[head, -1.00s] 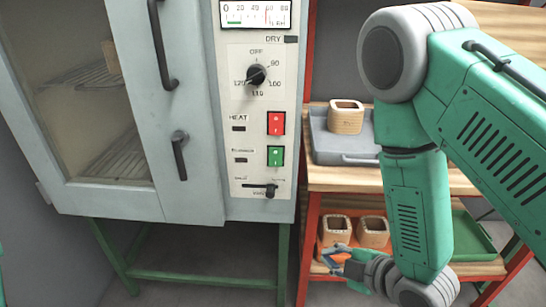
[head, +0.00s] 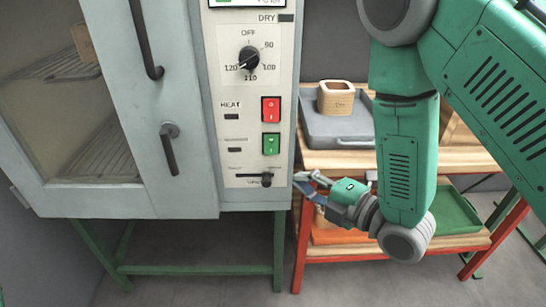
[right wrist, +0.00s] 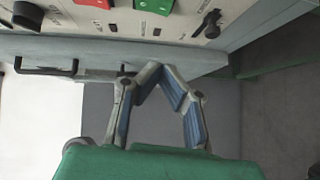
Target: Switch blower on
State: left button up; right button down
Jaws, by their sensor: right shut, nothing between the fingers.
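The green rocker switch (head: 270,143) sits on the oven's white control panel, beside a small dark lamp and a blurred label. It also shows at the top edge of the right wrist view (right wrist: 155,5). The red rocker switch (head: 270,109) is just above it, beside HEAT. My right gripper (head: 303,182) is right of the panel's lower edge, lower than the green switch and apart from it. In the right wrist view its fingers (right wrist: 160,72) are closed together and empty, below the panel. Which way the green switch is pressed cannot be told. My left gripper is out of view.
A black slide lever (head: 266,180) is below the switches and a round dial (head: 249,58) above. The oven door handle (head: 168,148) is at left.

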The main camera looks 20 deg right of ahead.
aim_at(268, 154)
jog(key=w, duration=0.3)
jog(key=w+a+f, duration=0.1)
jog(key=w, duration=0.2)
jog(key=w+a+b, duration=0.1)
jog(key=w, duration=0.3)
jog(key=shift+a+f, duration=0.15)
jog(key=shift+w, duration=0.4)
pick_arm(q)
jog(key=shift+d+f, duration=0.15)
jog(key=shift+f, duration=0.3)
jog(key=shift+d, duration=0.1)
pick_arm(e)
jog(key=shift+w+f+b, duration=0.15)
jog(key=shift+f+b, duration=0.1)
jog(key=shift+b, duration=0.25)
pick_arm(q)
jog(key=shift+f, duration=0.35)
pick_arm(e)
jog(key=shift+r, duration=0.2)
jog(key=shift+f, duration=0.1)
